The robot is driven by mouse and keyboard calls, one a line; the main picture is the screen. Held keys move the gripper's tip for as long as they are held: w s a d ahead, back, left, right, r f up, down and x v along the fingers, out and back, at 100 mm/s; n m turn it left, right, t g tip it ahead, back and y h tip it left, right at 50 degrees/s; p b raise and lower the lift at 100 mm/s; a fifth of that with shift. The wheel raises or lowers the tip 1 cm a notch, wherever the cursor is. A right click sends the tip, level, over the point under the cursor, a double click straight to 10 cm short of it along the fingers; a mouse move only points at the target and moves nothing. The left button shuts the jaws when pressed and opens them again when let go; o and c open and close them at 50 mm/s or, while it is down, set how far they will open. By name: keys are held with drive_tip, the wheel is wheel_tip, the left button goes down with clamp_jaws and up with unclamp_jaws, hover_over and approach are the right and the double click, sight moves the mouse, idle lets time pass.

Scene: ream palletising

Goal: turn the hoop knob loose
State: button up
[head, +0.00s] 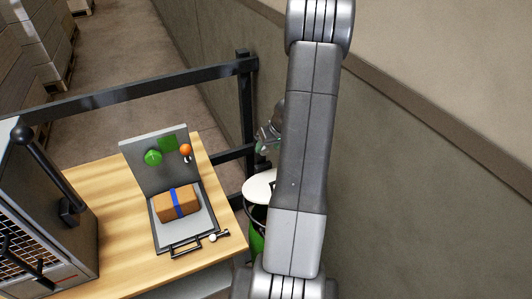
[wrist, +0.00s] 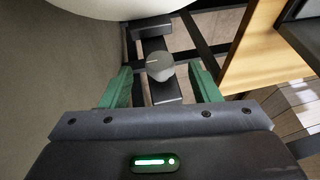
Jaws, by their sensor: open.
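The hoop knob (wrist: 160,67) is a round grey knob with a pale line on its face, seen in the wrist view. It sits on a dark bracket (wrist: 154,44) below a white rounded surface (wrist: 100,8). My gripper (wrist: 161,82) is open, with one green finger on each side of the knob in the picture. No contact with the knob shows, and I cannot tell the depth between them. In the head view my gripper (head: 267,138) is partly hidden by my arm, above a white lid (head: 260,186) on a dark hoop with green below. The knob cannot be made out there.
A wooden table (head: 110,190) holds an open grey case (head: 158,226) with a strapped brown package (head: 177,203), and a metal cabinet (head: 75,240) with a lever. A black rail (head: 140,95) runs behind. A wall (head: 430,170) stands close on the right.

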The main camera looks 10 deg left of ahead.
sight(263, 150)
drive_tip(key=shift+b+x, duration=0.3)
drive_tip(key=shift+x, duration=1.2)
drive_tip(key=shift+c, duration=0.3)
drive_tip(key=c, duration=0.9)
drive_tip(key=shift+c, duration=0.2)
drive_tip(key=shift+r+p, duration=0.15)
drive_tip(key=shift+p, duration=0.2)
